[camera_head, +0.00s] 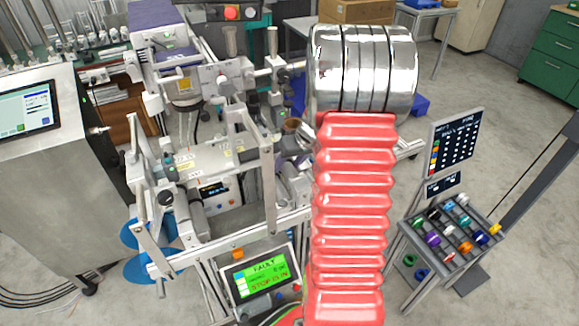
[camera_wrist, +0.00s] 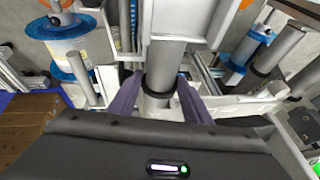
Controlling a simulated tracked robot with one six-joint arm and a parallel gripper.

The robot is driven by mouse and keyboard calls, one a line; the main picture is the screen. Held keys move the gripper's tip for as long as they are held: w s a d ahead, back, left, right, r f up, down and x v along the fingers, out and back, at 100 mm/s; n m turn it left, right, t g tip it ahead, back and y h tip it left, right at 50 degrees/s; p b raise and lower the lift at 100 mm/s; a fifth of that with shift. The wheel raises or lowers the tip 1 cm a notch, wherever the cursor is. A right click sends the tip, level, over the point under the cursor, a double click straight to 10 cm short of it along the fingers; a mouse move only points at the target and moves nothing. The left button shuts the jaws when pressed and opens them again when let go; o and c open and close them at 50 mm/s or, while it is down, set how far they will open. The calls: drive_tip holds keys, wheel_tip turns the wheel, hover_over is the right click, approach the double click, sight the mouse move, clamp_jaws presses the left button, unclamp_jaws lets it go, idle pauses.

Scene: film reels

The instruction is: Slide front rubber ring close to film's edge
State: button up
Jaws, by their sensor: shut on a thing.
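My gripper (camera_wrist: 158,84) has its two purple fingers on either side of a grey shaft (camera_wrist: 167,58) in the wrist view. It is shut on a black rubber ring (camera_wrist: 158,82) that goes around this shaft. A paler cylindrical part (camera_wrist: 155,103) shows just below the ring; I cannot tell whether it is film. My arm hides most of the gripper and the held ring there.
A second blue-flanged reel (camera_wrist: 70,60) is at upper left. White machine frame bars (camera_head: 268,175) stand close around the work. A screen (camera_head: 262,274) reads FAULT.

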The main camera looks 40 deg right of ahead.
drive_tip(key=o, duration=1.5)
drive_tip(key=shift+s+r, duration=0.1)
drive_tip(key=v, duration=1.3)
drive_tip(key=shift+r, duration=0.2)
